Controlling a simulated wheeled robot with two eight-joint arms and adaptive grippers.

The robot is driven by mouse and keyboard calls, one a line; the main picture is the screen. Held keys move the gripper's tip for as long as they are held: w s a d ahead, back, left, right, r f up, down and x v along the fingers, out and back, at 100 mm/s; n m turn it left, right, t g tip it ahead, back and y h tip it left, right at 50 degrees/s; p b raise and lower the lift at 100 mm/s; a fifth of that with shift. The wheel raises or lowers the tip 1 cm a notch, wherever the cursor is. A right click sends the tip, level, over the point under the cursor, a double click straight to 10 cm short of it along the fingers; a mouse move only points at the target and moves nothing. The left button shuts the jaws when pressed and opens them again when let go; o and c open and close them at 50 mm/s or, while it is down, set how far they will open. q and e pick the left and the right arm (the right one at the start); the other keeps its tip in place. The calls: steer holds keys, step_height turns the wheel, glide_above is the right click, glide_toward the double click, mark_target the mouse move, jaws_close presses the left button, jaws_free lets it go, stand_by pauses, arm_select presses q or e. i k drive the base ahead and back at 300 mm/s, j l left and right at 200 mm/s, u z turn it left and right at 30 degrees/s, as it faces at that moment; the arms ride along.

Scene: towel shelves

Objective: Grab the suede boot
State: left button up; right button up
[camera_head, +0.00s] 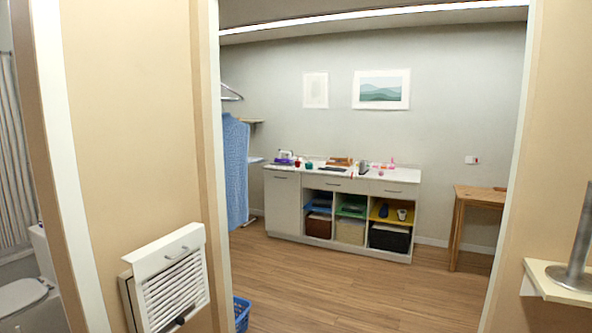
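I cannot make out a suede boot in the head view. Small items lie in the open cubbies of the white cabinet (284,205) across the far room, among them a dark blue item (383,211) and a pale item (402,214) on a yellow shelf. They are too small to identify. Neither of my grippers is in view.
A wide doorway opens onto a wood floor (340,290) that is mostly clear. A blue basket (242,314) stands by the left door edge. A white slatted unit (175,285) juts from the left wall. A wooden table (480,197) and a near shelf (560,280) are at right.

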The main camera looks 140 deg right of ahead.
mark_target(364, 169)
steer(key=z, duration=4.95)
steer(key=i, duration=5)
steer(key=l+z, duration=0.05)
steer(key=l, duration=0.25)
